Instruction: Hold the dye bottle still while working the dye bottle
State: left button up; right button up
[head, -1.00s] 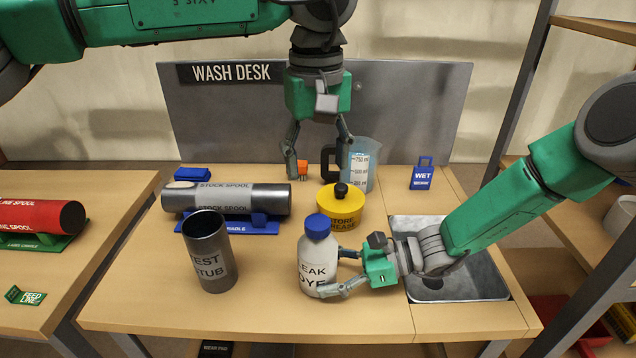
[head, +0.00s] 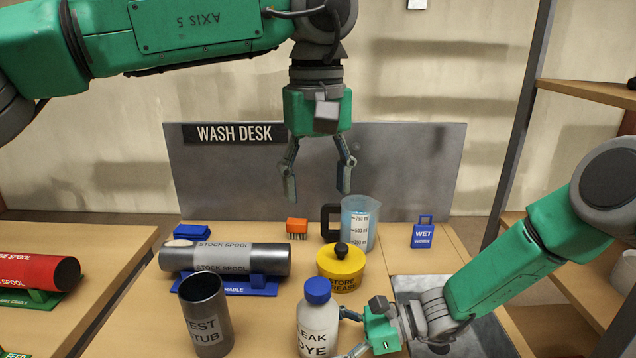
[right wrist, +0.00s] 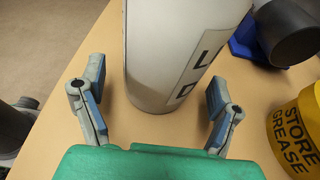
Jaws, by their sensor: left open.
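The dye bottle (head: 318,325) is white with a blue cap and a "LEAK DYE" label. It stands upright near the desk's front, its base cut off in the head view. In the right wrist view the bottle (right wrist: 160,55) is between the spread fingers (right wrist: 158,112), with a gap to the left finger; contact at the right one is unclear. My left gripper (head: 318,186) is open and empty, raised above the back of the desk.
A yellow grease pot (head: 341,268) stands just behind the bottle. An orange brush (head: 297,227), blue-tinted jug (head: 358,222) and blue WET tag (head: 423,234) are at the back.

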jog(key=shift+d, duration=0.1)
jog(key=v, duration=1.2)
